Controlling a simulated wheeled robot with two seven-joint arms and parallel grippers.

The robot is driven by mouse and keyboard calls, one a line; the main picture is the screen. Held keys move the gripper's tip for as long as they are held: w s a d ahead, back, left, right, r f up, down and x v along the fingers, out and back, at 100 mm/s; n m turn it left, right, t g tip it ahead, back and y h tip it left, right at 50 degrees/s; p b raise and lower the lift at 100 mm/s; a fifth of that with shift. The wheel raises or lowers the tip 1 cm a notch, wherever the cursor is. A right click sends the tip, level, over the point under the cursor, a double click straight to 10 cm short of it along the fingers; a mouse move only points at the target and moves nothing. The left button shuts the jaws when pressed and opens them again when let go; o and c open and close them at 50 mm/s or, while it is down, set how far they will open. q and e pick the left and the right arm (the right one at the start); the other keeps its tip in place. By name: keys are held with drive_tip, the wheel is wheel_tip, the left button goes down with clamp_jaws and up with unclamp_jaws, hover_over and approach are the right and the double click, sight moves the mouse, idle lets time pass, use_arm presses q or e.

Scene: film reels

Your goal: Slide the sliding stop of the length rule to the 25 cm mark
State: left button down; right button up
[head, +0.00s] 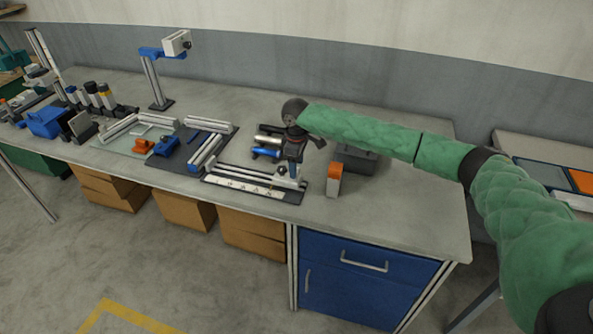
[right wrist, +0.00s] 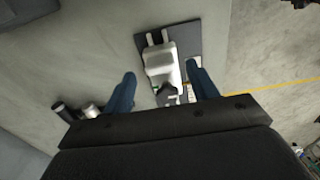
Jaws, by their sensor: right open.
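The length rule (head: 243,187), a white scale strip on a dark base, lies near the bench's front edge. Its marks are too small to read. My right gripper (head: 293,168) points down over the rule's right end and partly hides it. In the right wrist view its two blue fingers (right wrist: 163,84) are open and apart. A pale grey block, apparently the sliding stop (right wrist: 159,62), shows between and beyond them on the dark base (right wrist: 185,38). I cannot tell whether the fingers touch it. My left gripper is out of view.
An orange-topped white block (head: 334,180) stands right of the rule. Dark and silver cylinders (head: 268,138) lie behind it. A frame of silver rails on a dark mat (head: 178,158) lies to the left. The bench's right end (head: 415,205) is clear.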

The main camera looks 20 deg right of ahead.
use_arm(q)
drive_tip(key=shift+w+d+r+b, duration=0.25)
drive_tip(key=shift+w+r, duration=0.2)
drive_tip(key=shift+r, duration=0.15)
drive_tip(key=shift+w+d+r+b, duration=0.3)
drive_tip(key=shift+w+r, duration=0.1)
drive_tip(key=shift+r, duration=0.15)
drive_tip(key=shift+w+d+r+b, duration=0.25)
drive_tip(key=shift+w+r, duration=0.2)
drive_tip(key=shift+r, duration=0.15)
use_arm(e)
drive_tip(key=shift+r, duration=2.7)
